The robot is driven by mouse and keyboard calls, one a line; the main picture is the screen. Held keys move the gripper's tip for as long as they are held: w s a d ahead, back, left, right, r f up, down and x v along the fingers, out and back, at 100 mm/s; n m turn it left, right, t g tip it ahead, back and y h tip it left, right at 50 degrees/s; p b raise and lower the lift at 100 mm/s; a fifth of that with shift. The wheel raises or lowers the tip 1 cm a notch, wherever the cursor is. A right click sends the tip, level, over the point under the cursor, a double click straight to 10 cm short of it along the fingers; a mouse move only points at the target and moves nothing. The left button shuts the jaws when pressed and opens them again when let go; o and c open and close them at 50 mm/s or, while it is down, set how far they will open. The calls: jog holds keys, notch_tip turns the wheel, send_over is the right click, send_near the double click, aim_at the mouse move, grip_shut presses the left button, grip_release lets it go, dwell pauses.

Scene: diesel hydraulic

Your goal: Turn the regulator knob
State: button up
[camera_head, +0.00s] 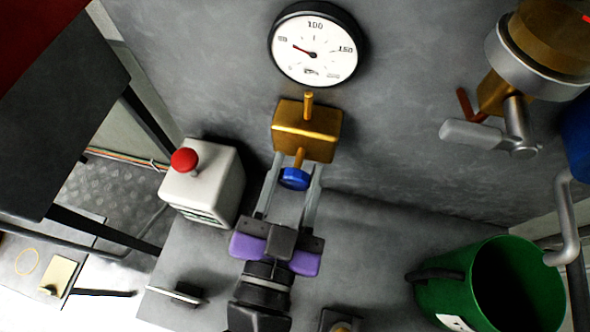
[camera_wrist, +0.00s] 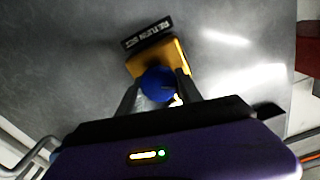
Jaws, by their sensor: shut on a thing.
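The regulator is a brass block (camera_head: 307,130) on the grey wall under a round pressure gauge (camera_head: 313,45). Its blue knob (camera_head: 294,179) sticks out below the block on a short brass stem. My gripper (camera_head: 295,172) reaches up from below with one finger on each side of the knob. In the wrist view the blue knob (camera_wrist: 158,84) sits between the two fingertips (camera_wrist: 158,88), with the brass block (camera_wrist: 172,57) behind it. The fingers are shut on the knob. The gauge needle points to the upper left, near the left-hand number.
A white box with a red button (camera_head: 185,160) stands left of my gripper. A green bucket (camera_head: 440,297) stands at the lower right. A valve with a grey lever (camera_head: 475,136) hangs at the upper right.

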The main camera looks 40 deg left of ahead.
jog(key=n, duration=0.3)
jog(key=n+p, duration=0.1)
jog(key=n, duration=0.3)
jog(key=shift+s+a+r, duration=0.1)
jog(key=shift+a, duration=0.05)
jog(key=n+p, duration=0.2)
jog(key=n, duration=0.4)
jog(key=shift+a+n, duration=0.1)
jog(key=shift+n, duration=0.2)
jog(key=n+p, duration=0.1)
jog(key=n, duration=0.2)
jog(key=shift+s+n+p, duration=0.1)
jog(key=shift+n+p, duration=0.2)
jog(key=n+p, duration=0.1)
jog(key=n, duration=0.2)
jog(key=shift+n+p, duration=0.3)
jog(key=shift+p, duration=0.05)
jog(key=n+p, duration=0.1)
jog(key=n, duration=0.1)
jog(key=n+p, duration=0.1)
jog(key=n, duration=0.1)
jog(key=shift+f, duration=0.3)
jog(key=shift+f+n+p, duration=0.15)
jog(key=shift+n+p, duration=0.45)
jog(key=shift+n, duration=0.9)
